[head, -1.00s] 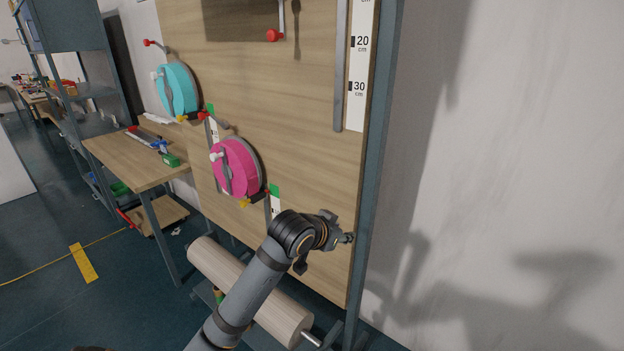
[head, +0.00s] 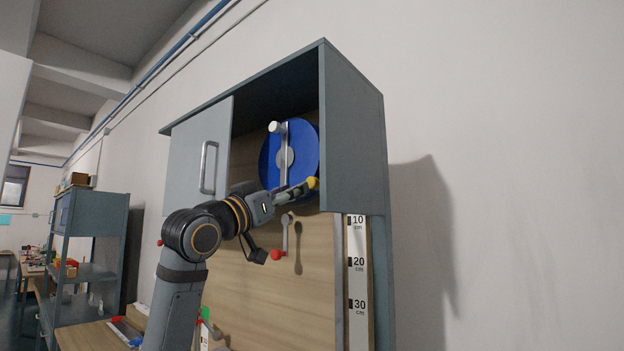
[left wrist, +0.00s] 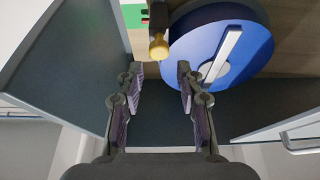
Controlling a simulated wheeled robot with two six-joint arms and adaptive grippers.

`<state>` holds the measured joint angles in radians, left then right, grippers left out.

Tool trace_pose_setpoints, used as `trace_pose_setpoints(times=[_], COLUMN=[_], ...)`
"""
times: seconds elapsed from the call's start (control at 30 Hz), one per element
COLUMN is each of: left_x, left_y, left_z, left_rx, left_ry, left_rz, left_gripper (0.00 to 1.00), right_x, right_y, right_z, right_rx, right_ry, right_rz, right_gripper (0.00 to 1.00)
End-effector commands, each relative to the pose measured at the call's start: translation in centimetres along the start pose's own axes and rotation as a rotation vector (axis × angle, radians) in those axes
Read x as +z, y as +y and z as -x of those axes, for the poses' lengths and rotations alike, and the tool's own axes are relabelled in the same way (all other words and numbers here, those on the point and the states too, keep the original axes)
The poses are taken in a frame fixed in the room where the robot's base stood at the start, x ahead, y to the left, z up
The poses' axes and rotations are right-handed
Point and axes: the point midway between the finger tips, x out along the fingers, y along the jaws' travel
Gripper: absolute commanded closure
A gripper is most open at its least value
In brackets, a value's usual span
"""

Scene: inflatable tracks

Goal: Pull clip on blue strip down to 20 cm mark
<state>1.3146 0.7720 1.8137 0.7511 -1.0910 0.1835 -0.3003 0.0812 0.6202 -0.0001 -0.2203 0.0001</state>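The blue reel (head: 305,150) with a grey crank bar sits inside the open cabinet bay; it also shows in the left wrist view (left wrist: 250,50). The yellow clip (head: 313,183) is at the reel's lower right edge. My left gripper (head: 304,188) is at the clip. In the left wrist view the gripper (left wrist: 160,72) is open, and the yellow clip (left wrist: 158,47) lies just beyond its fingertips, roughly centred in the gap. I cannot make out a blue strip. A white scale (head: 357,285) below the cabinet shows the 20 cm mark (head: 357,262). My right gripper is not in view.
The cabinet's right side wall (head: 355,140) stands close beside the clip. A grey door with a handle (head: 200,155) covers the left bay. A red-knobbed lever (head: 277,254) hangs below. Shelving (head: 85,245) stands far left.

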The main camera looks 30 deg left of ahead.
Motion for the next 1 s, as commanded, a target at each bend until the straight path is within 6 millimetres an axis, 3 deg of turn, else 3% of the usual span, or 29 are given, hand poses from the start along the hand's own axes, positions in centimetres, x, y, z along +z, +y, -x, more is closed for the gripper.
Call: trace_pose_setpoints(times=[0.03,0.3,0.47,0.73,1.0], left_x=[-0.7,-0.6,-0.2,0.0,0.0], left_y=[0.1,0.1,0.1,0.1,0.1], left_z=[-1.5,-6.8,-8.1,-8.2,-8.2], left_rx=[0.004,0.001,0.001,0.0,0.0], left_ry=[-0.002,-0.002,-0.002,0.0,-0.001], left_rz=[0.006,0.003,0.001,-0.001,-0.001], left_gripper=[0.63,0.63,0.63,0.63,0.97], right_x=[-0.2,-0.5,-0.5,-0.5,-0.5], right_y=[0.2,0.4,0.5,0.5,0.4], right_z=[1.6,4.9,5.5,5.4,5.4], right_rx=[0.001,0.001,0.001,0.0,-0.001], right_ry=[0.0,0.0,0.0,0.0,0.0], right_rz=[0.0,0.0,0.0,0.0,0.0], right_gripper=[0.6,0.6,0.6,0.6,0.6])
